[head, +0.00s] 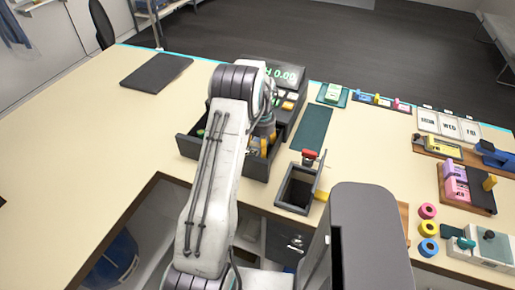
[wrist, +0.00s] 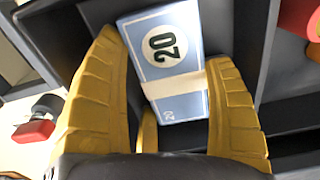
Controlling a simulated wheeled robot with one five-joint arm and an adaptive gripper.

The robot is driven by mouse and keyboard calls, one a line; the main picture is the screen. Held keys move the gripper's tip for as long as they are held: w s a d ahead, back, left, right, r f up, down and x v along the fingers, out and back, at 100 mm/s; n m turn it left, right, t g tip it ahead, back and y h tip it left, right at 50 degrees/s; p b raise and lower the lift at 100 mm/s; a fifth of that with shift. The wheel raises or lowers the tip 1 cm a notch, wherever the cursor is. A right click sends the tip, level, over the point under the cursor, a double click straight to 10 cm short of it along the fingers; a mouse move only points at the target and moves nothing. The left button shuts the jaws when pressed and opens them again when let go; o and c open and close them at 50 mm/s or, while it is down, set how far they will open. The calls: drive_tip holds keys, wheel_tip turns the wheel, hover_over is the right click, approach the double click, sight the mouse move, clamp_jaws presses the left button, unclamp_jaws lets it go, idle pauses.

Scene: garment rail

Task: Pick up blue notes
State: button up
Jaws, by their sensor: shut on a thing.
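The blue notes (wrist: 168,82) are a light blue bundle marked 20 with a pale paper band, seen in the wrist view in a dark compartment. My gripper (wrist: 166,62) has its two yellow ribbed fingers on either side of the bundle and is shut on it. The bundle is slightly tilted between the fingers. In the head view my gripper (head: 265,142) is over the open cash drawer (head: 188,148), largely hidden by my arm. The notes cannot be made out in that view.
The cash register (head: 287,72) with a green display stands behind the drawer. An open dark box (head: 297,188) with a red-topped item (head: 309,154) is to the right. A black mat (head: 157,70) lies at left.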

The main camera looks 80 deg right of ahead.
wheel_tip(320, 180, up, 9)
drive_tip(key=shift+r+b, duration=0.2)
drive_tip(key=shift+b, duration=0.6)
wheel_tip(320, 180, up, 6)
drive_tip(key=p, duration=0.4)
drive_tip(key=shift+f, duration=0.15)
drive_tip(key=shift+s, duration=0.1)
